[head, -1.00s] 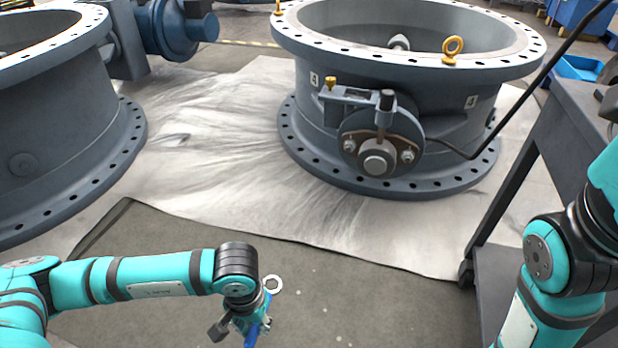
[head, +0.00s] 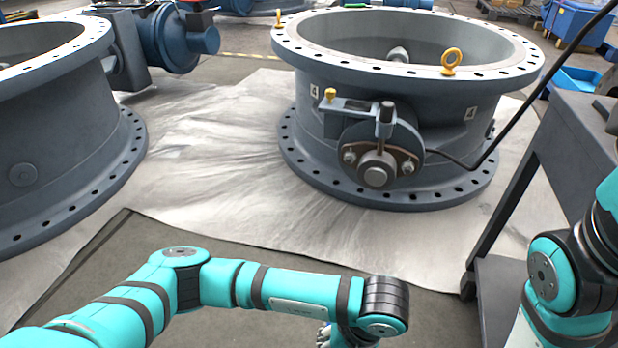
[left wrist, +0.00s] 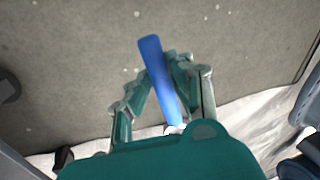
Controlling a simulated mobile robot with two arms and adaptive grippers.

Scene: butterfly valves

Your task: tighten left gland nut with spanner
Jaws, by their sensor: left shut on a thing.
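The grey valve body (head: 440,120) stands upright on a pale sheet. On its front is a gland flange with a round shaft end (head: 376,177). The left gland nut (head: 350,157) sits left of the shaft and the right gland nut (head: 408,167) sits right of it. My left gripper (left wrist: 161,72) is shut on the blue handle of the spanner (left wrist: 152,52). In the head view this gripper is mostly hidden at the bottom edge, below and in front of the valve, well apart from the nuts. The spanner's working end is not clearly visible. My right gripper is out of view.
A second grey flanged body (head: 60,130) stands at the left. A dark cart (head: 570,150) stands at the right, beside my right arm. A black cable (head: 500,130) runs to the valve. The pale sheet (head: 220,200) between is clear.

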